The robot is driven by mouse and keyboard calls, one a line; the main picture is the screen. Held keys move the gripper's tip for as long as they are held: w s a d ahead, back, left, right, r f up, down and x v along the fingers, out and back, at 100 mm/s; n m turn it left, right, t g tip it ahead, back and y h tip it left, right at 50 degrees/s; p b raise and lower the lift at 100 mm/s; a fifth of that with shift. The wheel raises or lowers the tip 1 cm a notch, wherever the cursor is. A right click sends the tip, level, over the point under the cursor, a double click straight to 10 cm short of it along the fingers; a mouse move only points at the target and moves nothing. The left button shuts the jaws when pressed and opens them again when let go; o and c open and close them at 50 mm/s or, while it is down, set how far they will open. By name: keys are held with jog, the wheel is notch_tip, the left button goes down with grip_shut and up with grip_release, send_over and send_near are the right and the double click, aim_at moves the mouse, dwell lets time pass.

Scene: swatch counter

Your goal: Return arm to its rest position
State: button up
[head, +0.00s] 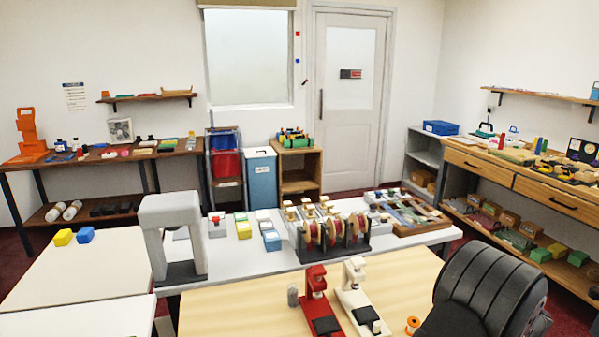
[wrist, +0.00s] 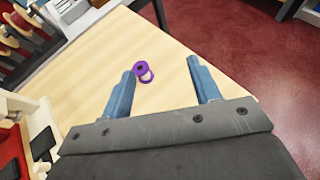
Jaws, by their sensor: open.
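My gripper (wrist: 160,68) shows in the wrist view with its two blue fingers wide apart and nothing held between them. It points down over the pale wooden table (wrist: 165,35). A purple ring-shaped spool (wrist: 147,77) appears close to the left fingertip in the picture. I cannot tell how high the fingers are above it. In the head view I cannot make out the gripper.
In the head view a red device (head: 316,300) and a white device (head: 355,300) stand on the wooden table, with an orange spool (head: 413,325) to their right. A large black ribbed shape (head: 490,285) covers the table's right side. A rack of reels (head: 333,235) stands behind.

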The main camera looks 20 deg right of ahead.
notch_tip(320, 180, up, 11)
jog(key=w+a+n+t+y, duration=0.2)
jog(key=w+a+n+y, duration=0.6)
jog(key=w+a, duration=1.6)
jog(key=shift+w+a+f+y, duration=0.3)
jog(key=shift+w+a+f, duration=0.1)
jog(key=shift+w, duration=0.45)
